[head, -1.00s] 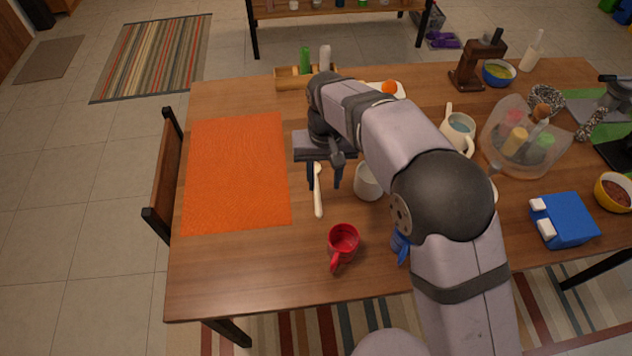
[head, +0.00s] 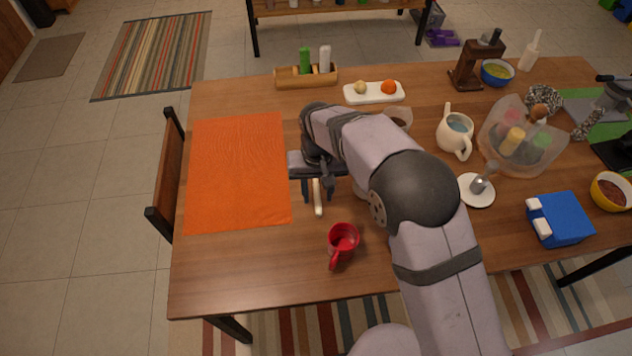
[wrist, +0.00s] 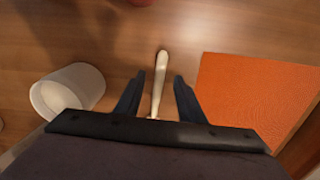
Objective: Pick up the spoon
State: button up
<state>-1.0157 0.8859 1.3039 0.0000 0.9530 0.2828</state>
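The spoon (head: 318,197) is pale, cream-coloured and slim. It lies on the wooden table between the orange mat and the red mug, and my gripper hides its far part in the head view. My gripper (head: 318,198) is above it with the fingers apart, one on each side of the spoon. In the wrist view the spoon (wrist: 160,80) runs between the two dark fingers (wrist: 158,84), with clear gaps on both sides. The gripper is open and holds nothing.
The orange mat (head: 235,175) lies left of the spoon, and the red mug (head: 342,240) stands in front of it. In the wrist view a white cup (wrist: 68,90) stands beside the left finger. The table's front left area is clear.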

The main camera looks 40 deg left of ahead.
jog(key=shift+f, duration=0.85)
grip_shut()
notch_tip(320, 180, up, 10)
jog(key=b, duration=0.1)
